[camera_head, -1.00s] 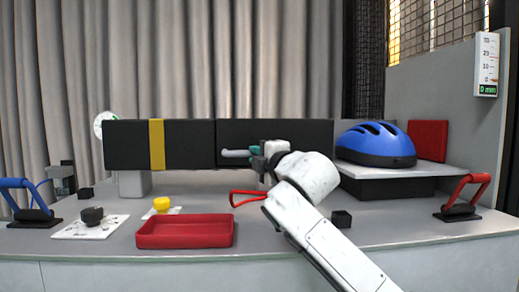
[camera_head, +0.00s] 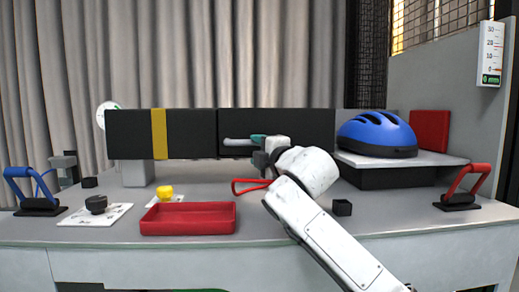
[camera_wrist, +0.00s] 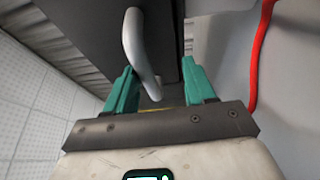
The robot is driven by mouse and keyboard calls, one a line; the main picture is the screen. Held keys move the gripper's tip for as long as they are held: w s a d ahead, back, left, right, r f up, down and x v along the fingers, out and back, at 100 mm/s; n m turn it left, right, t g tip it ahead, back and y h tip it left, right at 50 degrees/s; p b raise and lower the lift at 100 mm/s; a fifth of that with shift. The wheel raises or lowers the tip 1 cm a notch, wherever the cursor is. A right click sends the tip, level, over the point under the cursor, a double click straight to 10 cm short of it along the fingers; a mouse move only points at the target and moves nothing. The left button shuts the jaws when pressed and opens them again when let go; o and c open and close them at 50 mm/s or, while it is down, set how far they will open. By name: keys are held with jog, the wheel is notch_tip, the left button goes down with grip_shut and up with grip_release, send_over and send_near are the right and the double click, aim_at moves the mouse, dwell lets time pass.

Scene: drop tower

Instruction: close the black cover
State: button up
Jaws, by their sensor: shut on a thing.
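The black cover (camera_head: 290,122) is a flat dark panel standing upright right of centre in the head view, beside a black panel with a yellow stripe (camera_head: 159,135). A grey bar handle (camera_head: 238,142) sits on its front face. My gripper (camera_head: 258,142) is at the handle's right end, its teal fingers partly hidden by my wrist. In the wrist view the pale curved handle (camera_wrist: 140,50) runs down between the two teal fingers, close to the left one.
Below stand a red tray (camera_head: 188,218), a yellow knob (camera_head: 165,191) and a red loop (camera_head: 250,187). A blue helmet (camera_head: 377,135) rests on a raised shelf at right. A red lever (camera_head: 467,185) and a blue lever (camera_head: 30,190) flank the grey table (camera_head: 270,228).

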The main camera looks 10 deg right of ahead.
jog(key=s+d+r, duration=0.1)
jog(key=s+r, duration=1.2)
jog(key=s, duration=0.1)
jog(key=shift+d, duration=0.25)
jog(key=shift+f, duration=0.1)
